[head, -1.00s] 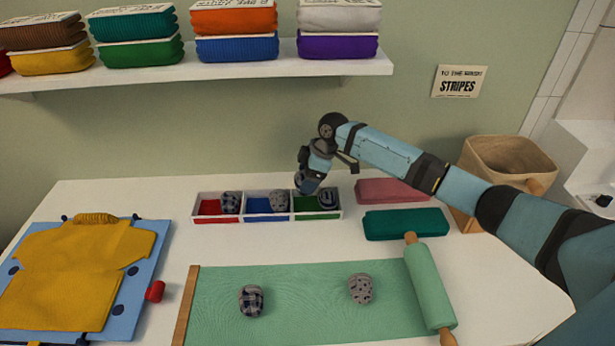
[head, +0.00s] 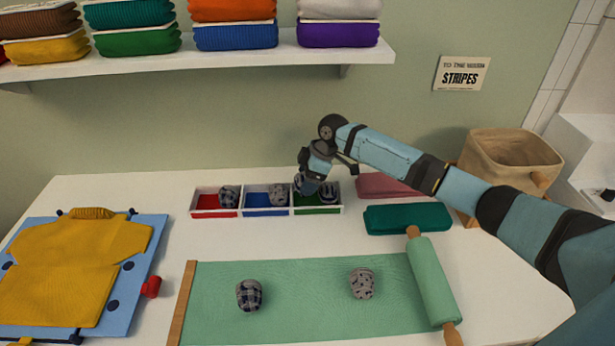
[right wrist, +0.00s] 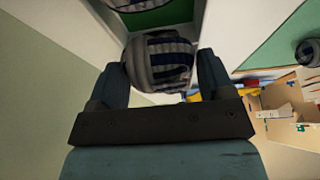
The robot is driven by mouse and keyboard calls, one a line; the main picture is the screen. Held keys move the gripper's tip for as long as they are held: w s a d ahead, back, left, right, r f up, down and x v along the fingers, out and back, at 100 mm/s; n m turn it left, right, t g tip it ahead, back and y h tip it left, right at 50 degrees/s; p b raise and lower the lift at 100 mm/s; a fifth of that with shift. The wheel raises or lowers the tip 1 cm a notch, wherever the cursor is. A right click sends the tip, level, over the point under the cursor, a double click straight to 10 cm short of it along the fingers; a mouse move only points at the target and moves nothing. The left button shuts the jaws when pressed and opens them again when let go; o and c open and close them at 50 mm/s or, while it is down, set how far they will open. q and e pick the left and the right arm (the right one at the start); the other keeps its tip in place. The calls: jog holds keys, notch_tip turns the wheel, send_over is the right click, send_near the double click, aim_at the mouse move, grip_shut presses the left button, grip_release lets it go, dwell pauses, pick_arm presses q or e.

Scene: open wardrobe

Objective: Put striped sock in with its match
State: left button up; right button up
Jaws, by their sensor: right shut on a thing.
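A striped grey and navy sock ball (right wrist: 160,62) is between the fingers of my right gripper (head: 306,186), which is shut on it. In the head view the gripper is at the left part of the green compartment (head: 318,210) of a white three-part tray (head: 268,216). Another dark-striped sock ball (head: 329,191) lies at the right of that compartment. Whether the held sock touches the compartment floor I cannot tell. A checked sock ball (head: 228,196) lies in the red compartment, and a spotted one (head: 279,195) in the blue. My left gripper is not in view.
On a green mat (head: 310,325) lie a checked sock ball (head: 249,295) and a spotted one (head: 362,284). A rolling pin (head: 433,282) lies at its right. Folded teal (head: 408,218) and pink (head: 385,185) cloths are right of the tray. A shelf (head: 260,64) hangs above.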

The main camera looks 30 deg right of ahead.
jog(key=shift+f, duration=0.25)
jog(key=shift+f, duration=0.15)
dwell(0.3)
jog(key=o, duration=0.7)
jog(key=shift+o, duration=0.2)
